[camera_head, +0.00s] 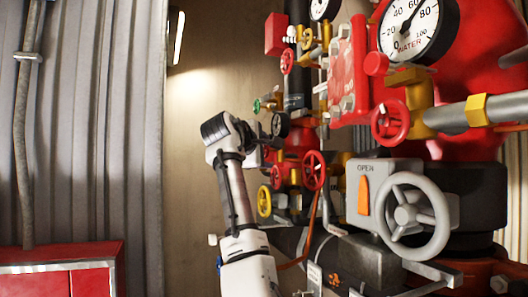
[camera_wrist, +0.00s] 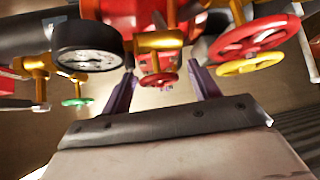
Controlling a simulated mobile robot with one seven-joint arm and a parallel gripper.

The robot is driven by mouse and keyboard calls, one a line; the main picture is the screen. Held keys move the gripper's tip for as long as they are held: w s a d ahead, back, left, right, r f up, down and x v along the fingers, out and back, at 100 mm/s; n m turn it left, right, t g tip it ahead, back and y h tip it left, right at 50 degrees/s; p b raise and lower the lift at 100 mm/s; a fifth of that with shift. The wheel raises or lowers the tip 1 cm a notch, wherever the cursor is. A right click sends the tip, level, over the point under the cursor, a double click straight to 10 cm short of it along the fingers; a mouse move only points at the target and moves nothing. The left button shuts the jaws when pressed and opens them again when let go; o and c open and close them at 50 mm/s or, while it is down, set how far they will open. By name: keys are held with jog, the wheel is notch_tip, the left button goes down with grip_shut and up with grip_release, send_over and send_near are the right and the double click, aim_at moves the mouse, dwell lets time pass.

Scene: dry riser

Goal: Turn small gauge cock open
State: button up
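In the wrist view, a small brass valve with a red handwheel (camera_wrist: 158,79) lies between my gripper's (camera_wrist: 162,72) two purple fingers. The fingers are apart and the gripper is open. I cannot tell whether either finger touches the valve. A round black gauge (camera_wrist: 88,48) with a pale dial sits just left of the left finger. I cannot tell for certain which fitting is the small gauge cock, or its setting. In the head view, my white and grey arm reaches up to the pipework, and its wrist hides the fingers.
A green handwheel on brass piping (camera_wrist: 76,102) is at left in the wrist view; larger red (camera_wrist: 246,41) and yellow (camera_wrist: 250,66) wheels are at right. In the head view, a big grey handwheel (camera_head: 408,215) and a large water gauge (camera_head: 410,28) stand right. Corrugated wall (camera_head: 90,130) is left.

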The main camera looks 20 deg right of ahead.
jog(key=b+v, duration=0.6)
jog(key=v, duration=0.7)
jog(key=shift+s+a, duration=0.25)
jog(key=shift+s, duration=0.1)
